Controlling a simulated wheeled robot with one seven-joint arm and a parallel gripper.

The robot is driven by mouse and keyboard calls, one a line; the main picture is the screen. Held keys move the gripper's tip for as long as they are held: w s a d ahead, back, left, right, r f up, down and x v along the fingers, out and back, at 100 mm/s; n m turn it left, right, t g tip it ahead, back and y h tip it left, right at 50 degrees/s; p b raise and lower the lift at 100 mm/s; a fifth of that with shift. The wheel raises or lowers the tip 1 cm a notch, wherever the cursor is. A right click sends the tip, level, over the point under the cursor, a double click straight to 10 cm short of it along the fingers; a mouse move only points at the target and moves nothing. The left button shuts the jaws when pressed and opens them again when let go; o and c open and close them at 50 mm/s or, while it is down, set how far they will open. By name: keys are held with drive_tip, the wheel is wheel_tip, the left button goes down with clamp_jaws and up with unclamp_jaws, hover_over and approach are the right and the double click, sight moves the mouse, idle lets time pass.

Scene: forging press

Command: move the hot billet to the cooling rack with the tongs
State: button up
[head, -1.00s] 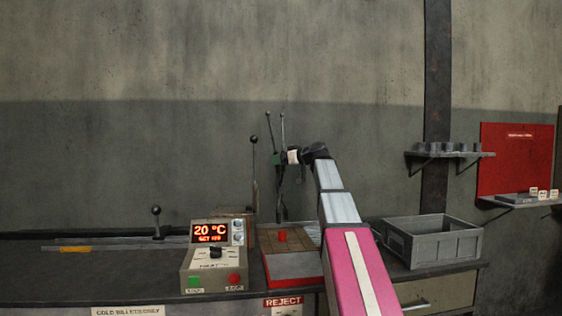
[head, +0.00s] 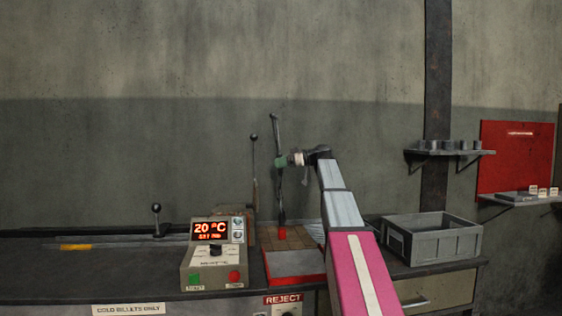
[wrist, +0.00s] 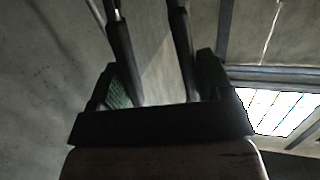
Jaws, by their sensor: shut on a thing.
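The billet (head: 282,233) is a small red block on a brown tiled surface (head: 264,240). My gripper (head: 284,161) is shut on the tongs (head: 279,192), which hang upright with their lower ends at the billet's top. I cannot tell whether the tips touch or grip it. In the head view the tong handles appear as nearly one line. The wrist view shows two dark tong arms (wrist: 122,60) between the fingers of my gripper (wrist: 165,85). A slatted metal surface (head: 313,232), possibly the cooling rack, is partly hidden behind my arm.
A control box (head: 212,262) reading 20 °C stands left of the tiled surface. A grey crate (head: 450,245) stands at right. A wall shelf (head: 450,152) is at upper right. The left bench top is mostly clear.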

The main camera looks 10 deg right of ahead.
drive_tip(key=shift+s+d, duration=0.1)
drive_tip(key=shift+d, duration=0.15)
idle(0.3)
drive_tip(key=shift+s+d+y, duration=0.15)
drive_tip(key=shift+d+y, duration=0.35)
drive_tip(key=shift+d, duration=0.15)
drive_tip(key=shift+f, duration=0.45)
idle(0.5)
drive_tip(key=shift+f, duration=1.55)
drive_tip(key=shift+a+f, duration=0.1)
drive_tip(key=shift+f, duration=0.8)
clamp_jaws()
